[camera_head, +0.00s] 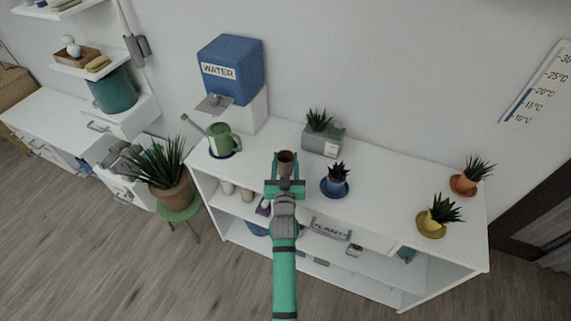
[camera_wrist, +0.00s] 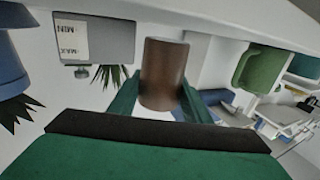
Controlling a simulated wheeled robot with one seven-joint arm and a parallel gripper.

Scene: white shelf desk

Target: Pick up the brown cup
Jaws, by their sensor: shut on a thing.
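The brown cup (camera_head: 286,158) is at the tip of my gripper (camera_head: 286,182), over the white shelf desk's top in the head view. In the wrist view the brown cup (camera_wrist: 163,75) is in the middle, between the two green fingers of my gripper (camera_wrist: 160,100). My gripper is shut on the cup. I cannot tell whether the cup touches the desk top.
On the white desk (camera_head: 385,195) stand a green watering can (camera_head: 222,140), a blue water dispenser (camera_head: 232,75), a grey planter (camera_head: 321,140) and a blue potted plant (camera_head: 336,184). Yellow (camera_head: 432,222) and terracotta (camera_head: 465,184) pots stand right. Bare desk lies between them.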

